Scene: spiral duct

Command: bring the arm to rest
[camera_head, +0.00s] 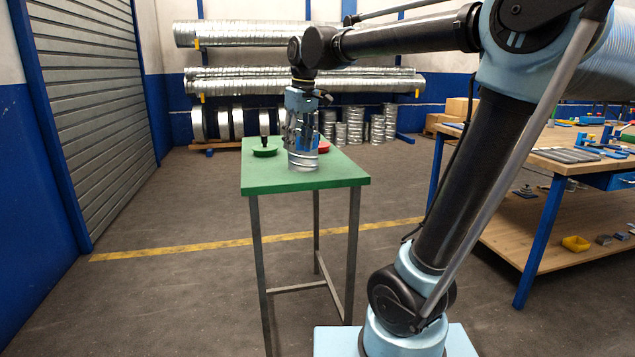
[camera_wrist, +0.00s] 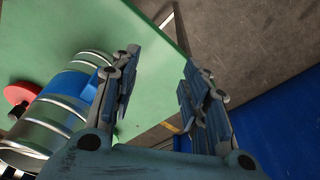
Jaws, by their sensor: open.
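My gripper (camera_head: 301,128) hangs from my arm above the green-topped table (camera_head: 268,178). In the wrist view my gripper (camera_wrist: 160,68) has its two fingers spread apart, with nothing between them. A silver spiral duct piece (camera_head: 303,161) stands on the table below and partly behind the gripper in the head view. In the wrist view the duct piece (camera_wrist: 58,112), with a blue band around it, lies left of the left finger and outside the jaws. Whether the finger's outer side touches it cannot be told.
A green disc (camera_head: 265,151) with a dark knob and a red disc (camera_head: 324,147) sit on the table. A wooden workbench (camera_head: 560,160) stands at the right. Long ducts (camera_head: 250,35) rest on racks at the back wall. The floor left of the table is clear.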

